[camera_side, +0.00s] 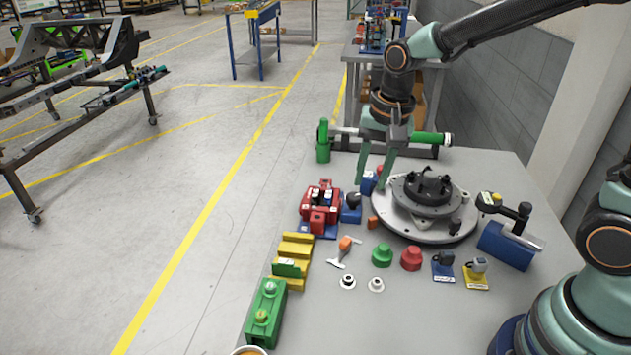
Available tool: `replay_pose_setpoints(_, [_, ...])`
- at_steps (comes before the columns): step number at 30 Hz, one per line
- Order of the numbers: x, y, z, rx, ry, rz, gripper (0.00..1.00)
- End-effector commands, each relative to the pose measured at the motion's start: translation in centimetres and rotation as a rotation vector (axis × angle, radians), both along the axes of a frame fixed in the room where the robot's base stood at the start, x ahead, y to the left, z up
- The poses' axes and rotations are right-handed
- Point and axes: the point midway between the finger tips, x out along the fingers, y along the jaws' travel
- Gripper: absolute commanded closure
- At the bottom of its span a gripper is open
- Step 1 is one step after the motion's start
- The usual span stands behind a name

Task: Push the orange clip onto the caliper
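My gripper (371,186) hangs over the table left of the round turntable, its two green fingers pointing down and spread apart. I see nothing clearly held between them; a blue block with a red top shows close behind the fingertips. A small orange piece (373,222), which looks like the clip, is on the table below my gripper, near the turntable's left edge. A red assembly on a blue base (320,205) stands to its left and may be the caliper; I cannot tell for sure.
The grey turntable (399,222) carries a dark part. Left are a yellow stepped block (292,262) and green block (265,312). An orange-handled tool (345,243), green knob (382,255) and red knob (411,258) lie in front.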

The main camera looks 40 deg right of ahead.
Motion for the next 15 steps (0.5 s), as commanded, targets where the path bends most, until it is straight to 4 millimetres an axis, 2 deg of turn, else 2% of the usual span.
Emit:
replay_pose_setpoints(1, [0.5, 0.6, -1.4, 0.004, 0.036, -0.056, 0.62])
replay_pose_setpoints(3, [1.2, 1.2, -3.0, 0.01, 0.072, -0.142, 0.62])
replay_pose_setpoints(7, [1.9, 2.2, -5.5, 0.011, 0.123, -0.27, 0.62])
replay_pose_setpoints(10, [2.2, 2.6, -6.8, 0.008, 0.146, -0.334, 0.62])
replay_pose_setpoints(15, [2.4, 2.9, -7.7, 0.007, 0.158, -0.373, 0.62])
